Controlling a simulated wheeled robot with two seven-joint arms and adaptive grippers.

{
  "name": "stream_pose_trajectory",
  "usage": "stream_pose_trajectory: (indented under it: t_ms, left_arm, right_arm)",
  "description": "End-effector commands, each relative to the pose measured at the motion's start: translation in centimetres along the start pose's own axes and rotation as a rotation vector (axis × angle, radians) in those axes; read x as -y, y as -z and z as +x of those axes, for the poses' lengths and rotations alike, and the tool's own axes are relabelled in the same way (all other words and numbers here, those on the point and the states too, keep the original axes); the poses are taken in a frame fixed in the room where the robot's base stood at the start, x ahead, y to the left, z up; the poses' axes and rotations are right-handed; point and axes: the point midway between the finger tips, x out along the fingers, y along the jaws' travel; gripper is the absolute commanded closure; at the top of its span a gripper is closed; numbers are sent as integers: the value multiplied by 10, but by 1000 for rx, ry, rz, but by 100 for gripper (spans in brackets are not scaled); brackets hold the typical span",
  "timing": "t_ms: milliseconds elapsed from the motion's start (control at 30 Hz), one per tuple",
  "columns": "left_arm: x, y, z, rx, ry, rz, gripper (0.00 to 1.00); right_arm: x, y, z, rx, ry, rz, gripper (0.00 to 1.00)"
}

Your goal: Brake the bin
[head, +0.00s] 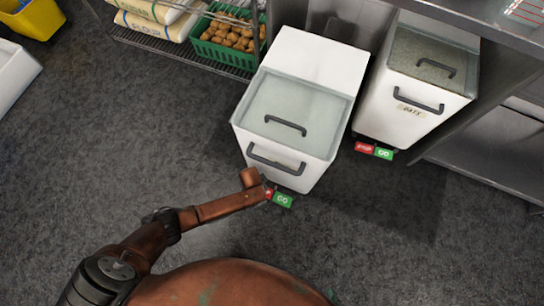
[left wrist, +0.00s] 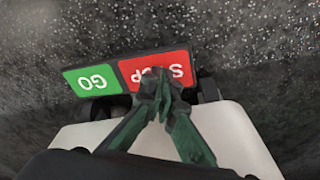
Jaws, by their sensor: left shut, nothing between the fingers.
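The nearer white bin (head: 290,130) has a pale see-through lid and a dark front handle. Its foot pedal has a green GO half (head: 283,200) and a red STOP half, mostly covered by my left arm in the head view. In the left wrist view the red STOP half (left wrist: 160,70) and the green GO half (left wrist: 92,80) both show upside down. My left gripper (left wrist: 158,78) is shut and empty, with its tips over the STOP half. I cannot tell whether they touch or press it. My right gripper is not in view.
A second white bin (head: 410,85) labelled oats stands to the right with its own red and green pedal (head: 374,150). A wire shelf (head: 180,50) holds sacks and a green crate (head: 222,52) of potatoes. A metal table (head: 500,150) stands at right.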

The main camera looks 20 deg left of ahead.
Motion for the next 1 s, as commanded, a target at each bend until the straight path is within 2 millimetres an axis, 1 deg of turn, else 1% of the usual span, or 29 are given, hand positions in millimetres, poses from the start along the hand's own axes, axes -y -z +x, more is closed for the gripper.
stream_pose_trajectory:
  t_ms: [1000]
  left_arm:
    - [0,-2,14,0,0,0,100]
  right_arm:
    - [-2,-6,6,11,0,3,60]
